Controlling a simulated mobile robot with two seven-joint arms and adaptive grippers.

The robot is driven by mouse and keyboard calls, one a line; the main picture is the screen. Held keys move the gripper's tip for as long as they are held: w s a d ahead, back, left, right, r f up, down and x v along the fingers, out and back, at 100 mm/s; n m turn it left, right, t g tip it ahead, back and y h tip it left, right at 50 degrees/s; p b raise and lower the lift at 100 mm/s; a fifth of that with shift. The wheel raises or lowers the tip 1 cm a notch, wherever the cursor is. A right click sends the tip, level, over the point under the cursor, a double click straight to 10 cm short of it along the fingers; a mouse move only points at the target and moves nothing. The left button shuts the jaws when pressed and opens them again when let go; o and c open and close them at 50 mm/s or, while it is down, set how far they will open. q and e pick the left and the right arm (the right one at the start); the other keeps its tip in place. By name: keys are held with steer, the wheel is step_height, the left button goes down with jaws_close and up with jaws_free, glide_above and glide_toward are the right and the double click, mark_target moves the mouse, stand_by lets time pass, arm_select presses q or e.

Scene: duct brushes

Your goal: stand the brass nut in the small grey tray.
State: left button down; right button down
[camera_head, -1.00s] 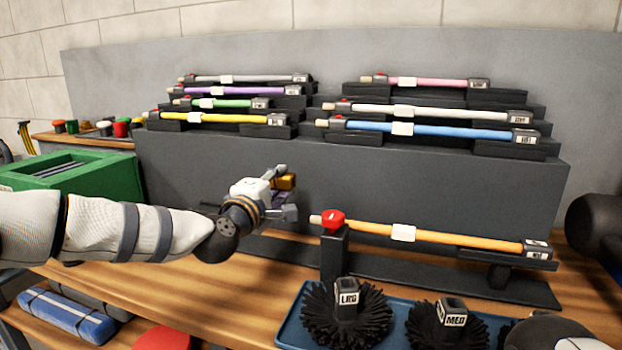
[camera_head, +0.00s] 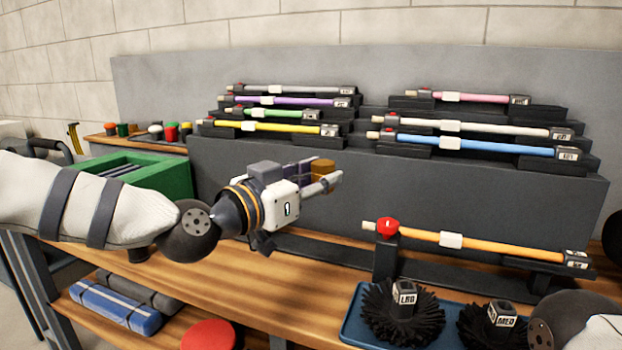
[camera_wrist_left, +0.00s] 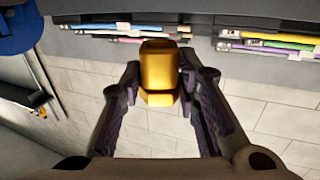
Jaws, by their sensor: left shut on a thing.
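The brass nut (camera_head: 323,169) is held between the fingers of my left gripper (camera_head: 318,176), in the air in front of the grey rack. In the left wrist view the nut (camera_wrist_left: 159,72) is a gold block with a flared lower edge, between the two fingertips of my left gripper (camera_wrist_left: 158,80). I cannot make out the small grey tray for certain. My right gripper is not in view; only part of my right arm shows at the lower right.
The stepped grey rack (camera_head: 270,190) carries several coloured rods. An orange rod (camera_head: 490,246) with a red knob lies on a low stand. A blue tray (camera_head: 352,325) holds black brushes. A green box (camera_head: 178,178) stands at left. Bare wooden bench (camera_head: 230,285) lies below my left arm.

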arm_select(q)
steer(key=s+a+f+n+t+y, duration=0.1)
steer(key=s+a+f+n+y, duration=0.15)
steer(key=f, duration=0.45)
steer(key=s+a+f+n+t+y, duration=0.1)
steer(key=s+a+f+y, duration=0.1)
steer(key=s+a+f, duration=0.3)
steer(key=s+a+f+n+t+y, duration=0.1)
steer(key=s+a+f+n+y, duration=0.3)
steer(key=s, duration=0.6)
steer(key=a+f+y, duration=0.2)
steer(key=a+f, duration=0.1)
steer(key=shift+a+f+t+p, duration=0.3)
steer(key=shift+p, duration=0.05)
